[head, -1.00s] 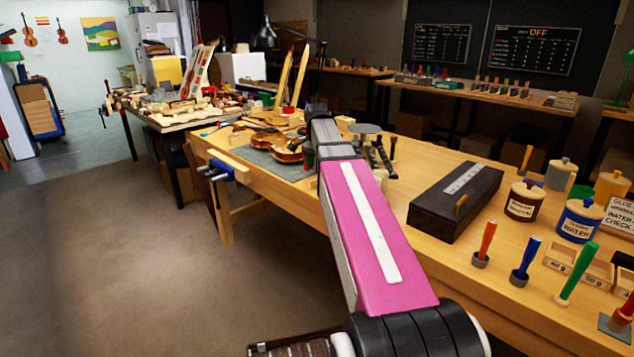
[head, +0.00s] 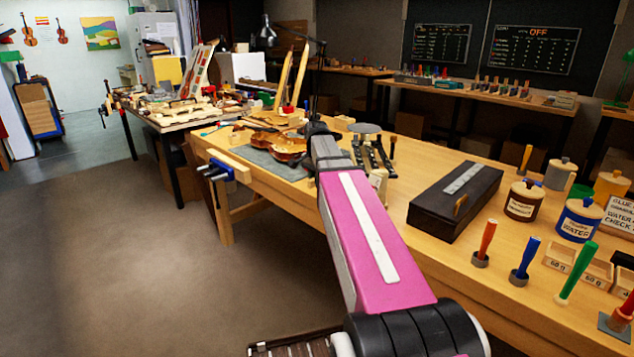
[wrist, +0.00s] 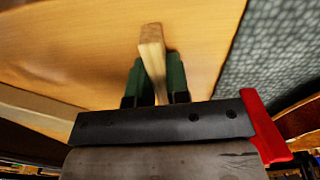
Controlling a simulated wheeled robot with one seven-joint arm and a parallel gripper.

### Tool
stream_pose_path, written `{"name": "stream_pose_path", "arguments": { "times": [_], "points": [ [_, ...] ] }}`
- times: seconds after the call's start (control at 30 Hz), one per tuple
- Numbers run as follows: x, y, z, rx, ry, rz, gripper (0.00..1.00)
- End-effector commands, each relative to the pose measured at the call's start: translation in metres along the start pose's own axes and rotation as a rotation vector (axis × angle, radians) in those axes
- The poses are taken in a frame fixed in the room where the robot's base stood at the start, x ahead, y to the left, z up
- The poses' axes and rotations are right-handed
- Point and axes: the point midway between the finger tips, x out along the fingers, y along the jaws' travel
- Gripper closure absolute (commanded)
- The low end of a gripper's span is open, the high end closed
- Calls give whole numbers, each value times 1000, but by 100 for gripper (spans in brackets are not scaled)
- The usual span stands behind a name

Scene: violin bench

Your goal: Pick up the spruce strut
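The spruce strut (wrist: 152,50) is a pale, narrow wooden bar in the wrist view. It lies between the two dark green fingers of my gripper (wrist: 157,82), and its far end sticks out past the fingertips. The fingers sit close against both sides of the strut and look shut on it. Pale wooden bench top shows behind it; I cannot tell whether the strut touches the bench. In the head view my own pink and grey arm hides the gripper and the strut.
The workbench (head: 430,255) holds a violin body (head: 288,147) on a grey mat (head: 262,158), a black case (head: 455,200), jars (head: 523,203) and upright coloured-handled tools (head: 485,243). A blue vise (head: 222,168) juts from the left edge. Floor left of the bench is clear.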

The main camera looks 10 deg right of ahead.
Motion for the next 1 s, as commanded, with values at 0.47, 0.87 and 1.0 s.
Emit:
{"name": "stream_pose_path", "arguments": {
  "times": [0.47,0.87,1.0],
  "points": [
    [-3,0,0,0,0,0,100],
    [-48,-1,11,-3,1,-2,100],
    [-66,-6,43,-3,1,-2,100]
  ]
}}
